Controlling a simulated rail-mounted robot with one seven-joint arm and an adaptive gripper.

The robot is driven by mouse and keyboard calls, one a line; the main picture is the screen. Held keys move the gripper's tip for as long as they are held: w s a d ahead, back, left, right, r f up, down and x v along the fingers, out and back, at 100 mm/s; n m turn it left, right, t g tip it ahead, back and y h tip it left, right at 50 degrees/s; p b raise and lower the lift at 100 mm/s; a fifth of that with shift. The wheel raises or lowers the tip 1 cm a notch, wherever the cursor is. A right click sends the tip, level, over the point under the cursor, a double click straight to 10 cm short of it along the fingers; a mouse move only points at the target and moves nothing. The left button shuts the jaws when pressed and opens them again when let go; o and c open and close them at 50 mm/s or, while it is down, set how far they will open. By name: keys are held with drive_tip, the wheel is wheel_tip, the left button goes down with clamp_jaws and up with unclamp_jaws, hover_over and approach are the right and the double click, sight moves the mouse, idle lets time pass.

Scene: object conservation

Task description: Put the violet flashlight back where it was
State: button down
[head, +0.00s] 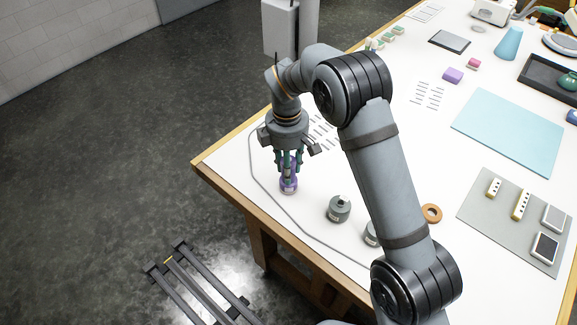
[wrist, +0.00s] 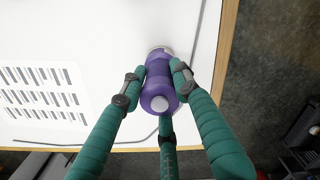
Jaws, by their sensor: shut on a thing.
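The violet flashlight (wrist: 157,84) is between the green fingers of my gripper (wrist: 154,88) in the wrist view, with the fingers closed around its body. In the head view my gripper (head: 288,166) points down near the left corner of the table, and the flashlight (head: 288,186) shows upright below the fingers. I cannot tell whether its lower end touches the white table top (head: 235,170).
A grey cable (head: 262,180) runs along the table edge beside the flashlight. Grey round weights (head: 339,208) stand to the right, with an orange ring (head: 432,213) beyond my arm. A blue mat (head: 508,130) and grey board (head: 480,215) lie further right.

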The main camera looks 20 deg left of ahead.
drive_tip(key=shift+f, duration=0.15)
drive_tip(key=c, duration=1.3)
unclamp_jaws()
wheel_tip(320, 180, up, 12)
drive_tip(key=shift+r, duration=0.2)
